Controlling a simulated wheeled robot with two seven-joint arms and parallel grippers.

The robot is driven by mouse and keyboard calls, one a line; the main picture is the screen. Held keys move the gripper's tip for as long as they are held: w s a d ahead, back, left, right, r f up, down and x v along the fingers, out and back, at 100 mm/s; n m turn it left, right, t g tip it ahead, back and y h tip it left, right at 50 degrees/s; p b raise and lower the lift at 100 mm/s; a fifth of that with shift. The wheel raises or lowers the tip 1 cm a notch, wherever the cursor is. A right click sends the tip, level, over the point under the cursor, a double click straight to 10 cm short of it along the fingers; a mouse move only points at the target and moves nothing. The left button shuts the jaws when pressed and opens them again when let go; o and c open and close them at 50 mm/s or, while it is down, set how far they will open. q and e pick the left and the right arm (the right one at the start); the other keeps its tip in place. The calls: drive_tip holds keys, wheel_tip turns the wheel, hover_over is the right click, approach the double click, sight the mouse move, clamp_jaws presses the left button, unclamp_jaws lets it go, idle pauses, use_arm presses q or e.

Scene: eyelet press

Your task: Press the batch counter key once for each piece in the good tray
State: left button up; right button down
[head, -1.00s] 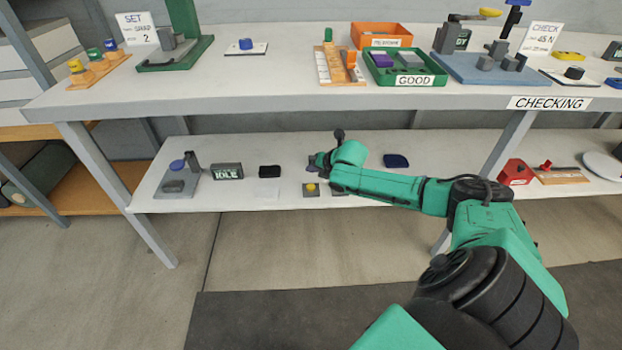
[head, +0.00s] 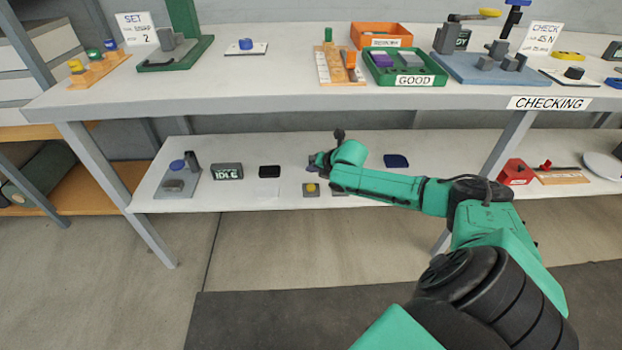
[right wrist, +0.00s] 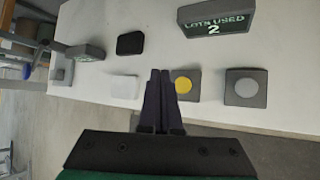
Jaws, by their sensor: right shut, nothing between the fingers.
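The green GOOD tray (head: 428,81) stands on the upper shelf and holds a purple piece (head: 382,60) and a grey piece (head: 411,61). On the lower shelf, a dark display (right wrist: 216,20) reads "LOTS USED 2" in the right wrist view. Below it are a yellow round key (right wrist: 184,86) on a grey block and a pale round key (right wrist: 245,87) on another grey block. The yellow key also shows in the head view (head: 310,187). My right gripper (right wrist: 159,73) is shut and empty, its fingertips just left of the yellow key; contact cannot be told. My left gripper is out of view.
On the lower shelf are an IDLE box (head: 227,171), a black pad (head: 269,171), a white card (right wrist: 124,87) and a dark blue pad (head: 396,161). An orange bin (head: 381,33) stands behind the tray. The upper shelf's front edge (head: 300,100) overhangs the lower shelf.

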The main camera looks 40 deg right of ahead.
drive_tip(key=s+a+f+m+g+y, duration=0.1)
drive_tip(key=s+a+f+m+g, duration=0.1)
drive_tip(key=s+a+f+m, duration=0.45)
drive_tip(key=s+a+f+m+g+y, duration=0.1)
drive_tip(key=s+a+f+m, duration=0.3)
drive_tip(key=a+f, duration=0.6)
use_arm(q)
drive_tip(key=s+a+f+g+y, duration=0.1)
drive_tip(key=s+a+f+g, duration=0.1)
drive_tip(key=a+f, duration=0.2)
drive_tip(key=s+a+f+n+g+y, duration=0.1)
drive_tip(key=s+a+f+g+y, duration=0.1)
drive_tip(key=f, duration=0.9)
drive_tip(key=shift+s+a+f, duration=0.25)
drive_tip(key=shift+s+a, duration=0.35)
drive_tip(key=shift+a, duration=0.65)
use_arm(e)
drive_tip(key=s+a+f+m+g, duration=0.2)
drive_tip(key=s+f+m, duration=0.1)
drive_tip(key=s+m, duration=0.4)
drive_tip(key=s+a+f+m+g+h, duration=0.1)
drive_tip(key=s+a+f+m+g, duration=0.1)
drive_tip(key=s+m, duration=0.5)
drive_tip(key=s+a+f, duration=0.1)
drive_tip(key=s+f, duration=0.1)
drive_tip(key=s, duration=0.3)
drive_tip(key=shift+s+a+f+g, duration=0.2)
drive_tip(key=shift+a+g, duration=0.1)
drive_tip(key=shift+g, duration=0.1)
